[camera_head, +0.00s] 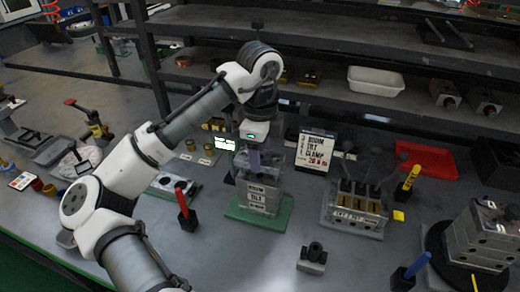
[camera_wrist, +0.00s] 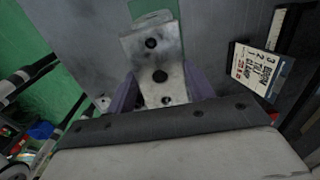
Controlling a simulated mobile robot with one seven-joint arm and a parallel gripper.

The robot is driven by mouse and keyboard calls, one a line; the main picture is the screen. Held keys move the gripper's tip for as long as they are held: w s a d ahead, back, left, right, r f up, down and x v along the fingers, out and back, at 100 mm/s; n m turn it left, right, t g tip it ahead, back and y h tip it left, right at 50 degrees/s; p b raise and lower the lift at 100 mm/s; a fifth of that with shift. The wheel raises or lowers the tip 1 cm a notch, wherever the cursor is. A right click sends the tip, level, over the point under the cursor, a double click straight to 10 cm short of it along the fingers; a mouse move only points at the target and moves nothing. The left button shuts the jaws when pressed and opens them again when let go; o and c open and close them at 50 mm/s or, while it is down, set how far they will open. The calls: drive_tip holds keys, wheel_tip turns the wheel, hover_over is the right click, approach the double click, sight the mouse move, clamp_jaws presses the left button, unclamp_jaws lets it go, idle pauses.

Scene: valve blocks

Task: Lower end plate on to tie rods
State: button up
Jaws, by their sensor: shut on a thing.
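My gripper (camera_head: 254,160) points down over a grey block stack (camera_head: 260,193) on a green base (camera_head: 232,211). In the wrist view, my purple fingers (camera_wrist: 160,88) are closed on either side of a pale grey metal end plate (camera_wrist: 158,58). The plate shows a line of round holes, a larger one in the middle. In the head view the plate is hard to tell from the stack beneath my fingers. The tie rods are not clearly visible, and I cannot tell whether the plate touches them.
A lettered sign (camera_head: 316,151) stands close to the right of my gripper. A red-handled tool (camera_head: 186,205) stands left. Shelves run behind.

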drive_tip(key=shift+f+b, duration=0.95)
drive_tip(key=shift+f, duration=1.15)
drive_tip(key=o, duration=1.3)
drive_tip(key=shift+c, duration=0.2)
wheel_tip(320, 180, up, 14)
